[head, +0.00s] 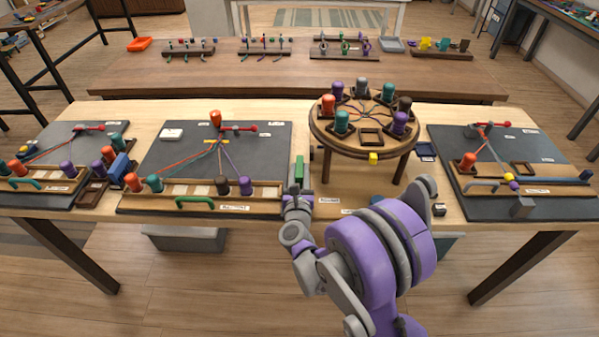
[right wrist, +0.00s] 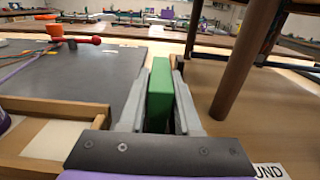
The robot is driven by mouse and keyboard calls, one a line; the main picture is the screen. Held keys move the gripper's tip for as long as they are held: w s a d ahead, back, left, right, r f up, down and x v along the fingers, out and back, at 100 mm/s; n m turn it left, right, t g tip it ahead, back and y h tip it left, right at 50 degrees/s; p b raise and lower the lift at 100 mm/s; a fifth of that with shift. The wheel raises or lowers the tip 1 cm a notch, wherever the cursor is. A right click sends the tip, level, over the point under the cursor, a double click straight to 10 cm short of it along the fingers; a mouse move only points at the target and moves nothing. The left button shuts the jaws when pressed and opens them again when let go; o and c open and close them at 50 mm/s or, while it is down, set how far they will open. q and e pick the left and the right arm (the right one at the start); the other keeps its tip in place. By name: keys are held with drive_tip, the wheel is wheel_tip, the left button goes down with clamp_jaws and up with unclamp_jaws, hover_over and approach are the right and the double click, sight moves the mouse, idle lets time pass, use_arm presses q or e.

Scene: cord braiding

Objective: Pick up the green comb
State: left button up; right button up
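The green comb (head: 299,167) shows in the head view as a narrow green block just right of the middle-left dark board. My right gripper (head: 298,187) is at its near end. In the right wrist view the comb (right wrist: 160,92) stands between the two grey fingers of the right gripper (right wrist: 160,105), with a finger against each side. Its lower part is hidden by the gripper. I cannot tell whether it touches the table. My left gripper is not in view.
The dark board (head: 262,140) with cords and pegs lies left of the gripper. The round wooden stand (head: 357,147) with colored spools rises to the right, its legs close by. Another board (head: 550,150) lies at far right. A strip of table near the gripper is clear.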

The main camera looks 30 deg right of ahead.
clamp_jaws()
drive_tip(key=shift+r, duration=0.1)
